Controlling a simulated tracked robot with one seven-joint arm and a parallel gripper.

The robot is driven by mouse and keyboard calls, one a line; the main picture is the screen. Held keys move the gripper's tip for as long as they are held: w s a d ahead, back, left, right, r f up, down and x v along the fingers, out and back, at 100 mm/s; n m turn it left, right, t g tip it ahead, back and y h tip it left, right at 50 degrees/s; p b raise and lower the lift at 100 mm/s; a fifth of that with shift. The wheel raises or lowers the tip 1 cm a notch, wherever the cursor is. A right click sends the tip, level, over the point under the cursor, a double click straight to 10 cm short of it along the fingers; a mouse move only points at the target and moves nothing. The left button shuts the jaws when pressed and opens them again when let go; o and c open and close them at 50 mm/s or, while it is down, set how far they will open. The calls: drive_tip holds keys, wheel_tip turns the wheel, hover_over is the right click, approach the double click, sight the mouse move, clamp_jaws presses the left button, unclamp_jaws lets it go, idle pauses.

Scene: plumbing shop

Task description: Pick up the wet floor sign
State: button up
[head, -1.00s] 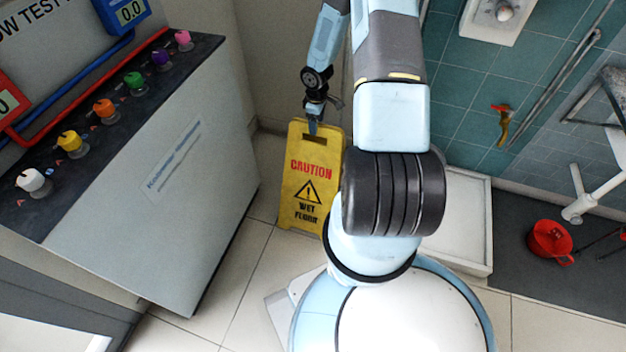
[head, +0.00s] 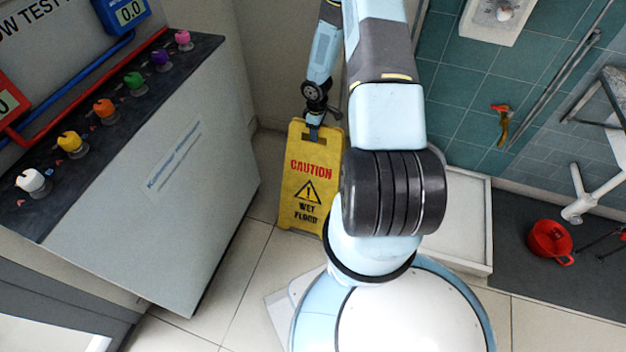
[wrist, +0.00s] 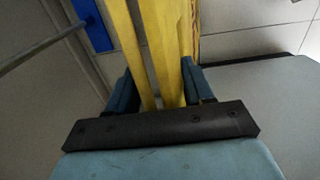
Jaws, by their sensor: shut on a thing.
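The yellow wet floor sign (head: 305,190) stands upright on the tiled floor in the head view, between the grey bench and my arm. It bears red and black lettering and a warning triangle. My gripper (head: 313,132) is at its top edge, over the handle slot. In the wrist view, the sign's yellow panels (wrist: 160,50) run between the two dark blue fingers of my gripper (wrist: 162,88), which are shut on the sign's top. Part of the sign's right side is hidden behind my arm in the head view.
A grey test bench (head: 130,190) with a row of coloured knobs stands close on the left. A white shower tray (head: 468,220) lies to the right, with a red pot (head: 550,240) beyond it on a dark floor. Pale floor tiles (head: 240,285) lie open in front of the sign.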

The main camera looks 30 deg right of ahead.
clamp_jaws()
idle(0.6)
